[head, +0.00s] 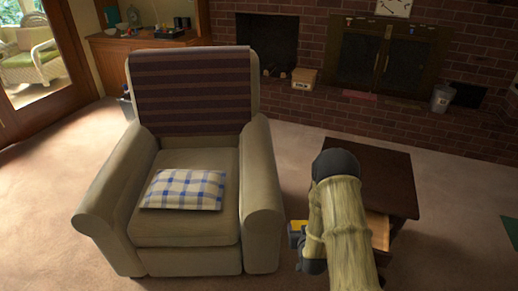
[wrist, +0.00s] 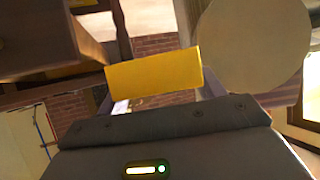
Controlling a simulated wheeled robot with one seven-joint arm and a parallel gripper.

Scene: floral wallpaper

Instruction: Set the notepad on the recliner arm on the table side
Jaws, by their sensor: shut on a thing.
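A yellow notepad (wrist: 153,76) is held between the fingers of my gripper (wrist: 160,100) in the wrist view. In the head view, my gripper (head: 299,243) and a small yellow part of the notepad (head: 296,227) show just right of the recliner (head: 190,232). The recliner's right arm (head: 262,180), nearest the dark wooden table (head: 392,176), is bare on top. The gripper is beside this arm, in the gap between recliner and table. My own arm hides part of the table.
A blue-and-white checked cushion (head: 185,189) lies on the recliner seat, and a dark striped blanket (head: 192,92) covers its back. The table has an open drawer (head: 377,230). A brick hearth (head: 400,118) stands behind. Carpet is clear in front.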

